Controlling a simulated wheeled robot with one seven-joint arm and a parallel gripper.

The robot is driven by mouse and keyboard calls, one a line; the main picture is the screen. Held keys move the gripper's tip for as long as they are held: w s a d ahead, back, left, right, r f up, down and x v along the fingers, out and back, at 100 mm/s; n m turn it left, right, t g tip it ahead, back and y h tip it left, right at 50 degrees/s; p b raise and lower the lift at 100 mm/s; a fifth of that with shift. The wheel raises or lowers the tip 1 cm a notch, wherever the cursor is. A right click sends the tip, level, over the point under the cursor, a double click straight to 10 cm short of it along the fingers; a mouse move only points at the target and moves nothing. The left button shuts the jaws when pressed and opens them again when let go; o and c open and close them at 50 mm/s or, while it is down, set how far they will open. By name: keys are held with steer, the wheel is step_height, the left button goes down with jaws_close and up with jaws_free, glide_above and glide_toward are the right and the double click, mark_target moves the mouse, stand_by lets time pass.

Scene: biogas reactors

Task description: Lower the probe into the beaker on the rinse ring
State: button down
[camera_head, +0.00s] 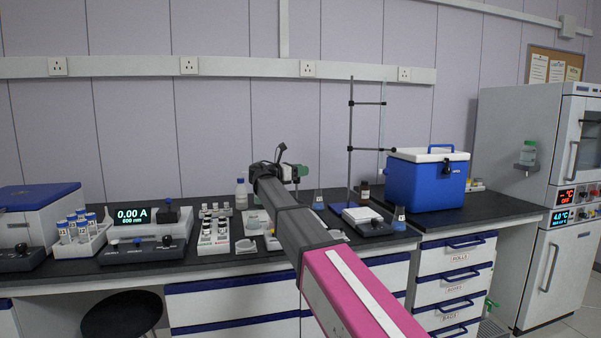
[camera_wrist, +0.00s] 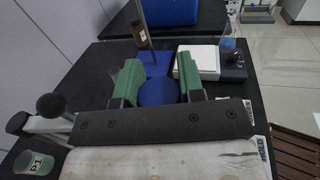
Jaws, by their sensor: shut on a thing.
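My gripper (camera_wrist: 159,82) has two green fingers, and a blue round-topped thing (camera_wrist: 157,93) sits between them in the wrist view. It looks like the probe's top; its lower part is hidden. In the head view my gripper (camera_head: 293,172) is above the bench, left of the stand, and what it holds is mostly hidden. I cannot clearly make out the beaker or the rinse ring in either view. A jar marked P1 (camera_wrist: 35,163) is at the lower left of the wrist view.
A tall stand (camera_head: 350,140) rises beside a blue cooler (camera_head: 427,182). A white-topped instrument (camera_head: 362,215) and a small flask (camera_head: 398,219) are near the bench's front edge. A photometer (camera_head: 141,230) and vial racks (camera_head: 214,233) stand to the left.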

step_height(320, 180, up, 8)
steer(key=shift+r, duration=0.1)
steer(key=c, duration=0.7)
jaws_free()
steer(key=shift+s+a, duration=0.1)
steer(key=shift+a, duration=0.1)
steer(key=v, duration=1)
steer(key=shift+a, duration=0.2)
